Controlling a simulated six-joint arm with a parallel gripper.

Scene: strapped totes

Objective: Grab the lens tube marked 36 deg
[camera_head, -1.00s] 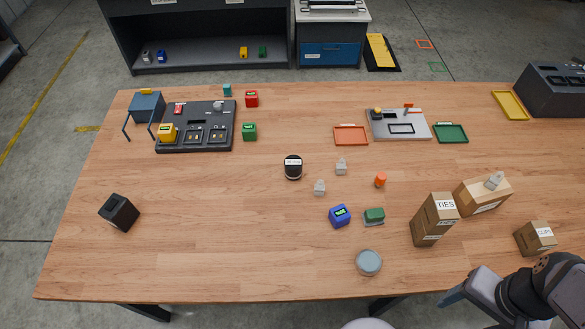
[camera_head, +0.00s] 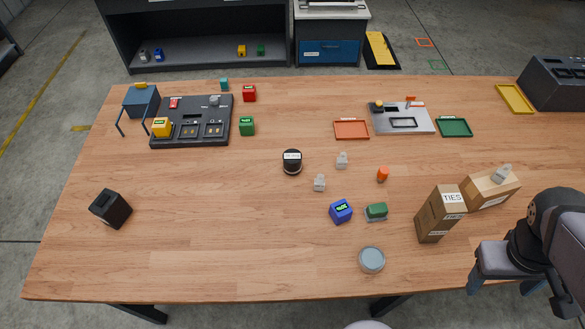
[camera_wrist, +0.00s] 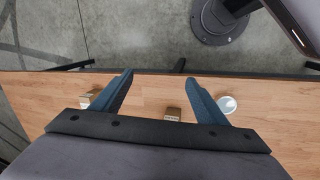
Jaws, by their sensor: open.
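A short black cylinder with a white label on top (camera_head: 292,162) stands upright near the middle of the table. It looks like the lens tube, but its label is too small to read. My gripper (camera_wrist: 160,78) is open and empty in the wrist view, its two blue fingers spread apart over the table's edge. In the head view my gripper (camera_head: 503,283) is at the lower right by the front edge, far from the black cylinder. The cylinder does not show in the wrist view.
A tall TIES carton (camera_head: 440,213) and a carton with a grey piece on top (camera_head: 490,188) stand near my arm. A round grey disc (camera_head: 371,260), blue block (camera_head: 340,211), green block (camera_head: 376,211) and orange piece (camera_head: 382,174) lie between. The left-centre table is clear.

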